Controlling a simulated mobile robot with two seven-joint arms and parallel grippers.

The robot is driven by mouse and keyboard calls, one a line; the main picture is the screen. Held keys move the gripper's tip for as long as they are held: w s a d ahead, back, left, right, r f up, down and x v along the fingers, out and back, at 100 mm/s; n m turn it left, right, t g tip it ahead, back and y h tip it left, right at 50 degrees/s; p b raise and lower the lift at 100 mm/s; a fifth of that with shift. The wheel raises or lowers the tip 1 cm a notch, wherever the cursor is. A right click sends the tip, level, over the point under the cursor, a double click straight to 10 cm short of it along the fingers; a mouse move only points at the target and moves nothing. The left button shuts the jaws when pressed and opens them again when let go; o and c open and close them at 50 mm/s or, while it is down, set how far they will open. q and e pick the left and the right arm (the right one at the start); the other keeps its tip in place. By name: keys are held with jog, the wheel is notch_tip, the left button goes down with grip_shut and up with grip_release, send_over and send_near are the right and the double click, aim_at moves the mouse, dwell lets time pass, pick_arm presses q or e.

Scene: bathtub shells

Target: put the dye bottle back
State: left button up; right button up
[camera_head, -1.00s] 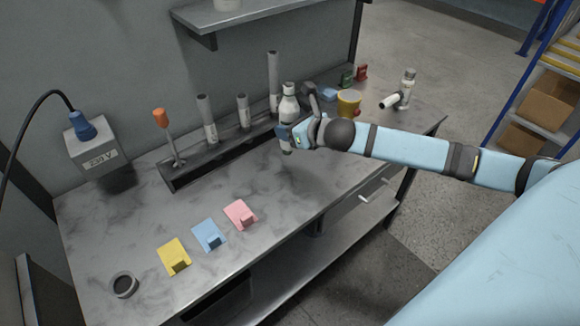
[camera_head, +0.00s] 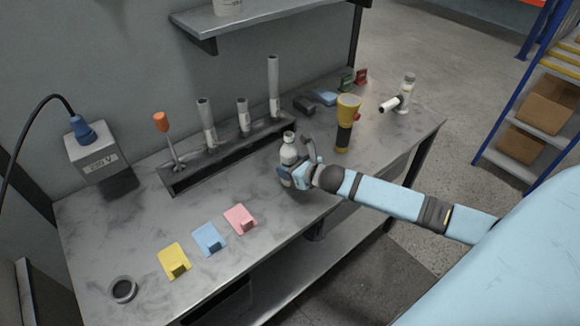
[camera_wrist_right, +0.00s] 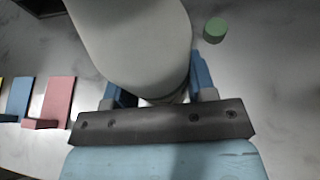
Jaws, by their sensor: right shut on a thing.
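A pale white bottle (camera_head: 289,152) with a narrow neck and small top, which looks like the dye bottle, is upright in my right gripper (camera_head: 289,178). The gripper is shut around its lower part, over the front middle of the bench. I cannot tell whether its base touches the bench. In the right wrist view the bottle (camera_wrist_right: 135,45) fills the upper middle, between the blue fingers (camera_wrist_right: 155,88). My left gripper is not in view.
The grey bench (camera_head: 120,220) carries pink (camera_head: 240,218), blue (camera_head: 209,238) and yellow (camera_head: 174,260) holders, a rack (camera_head: 215,163) of tubes behind, and a yellow-black flashlight (camera_head: 346,122) to the right. A small green cylinder (camera_wrist_right: 215,30) shows beside the bottle in the wrist view.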

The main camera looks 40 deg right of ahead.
jog(key=shift+f, duration=0.1)
jog(key=o, duration=1)
jog(key=shift+s+r, duration=0.1)
jog(key=shift+r, duration=0.1)
jog(key=v, duration=1.1)
jog(key=shift+s+b, duration=0.35)
jog(key=shift+s, duration=0.05)
jog(key=shift+r, duration=0.1)
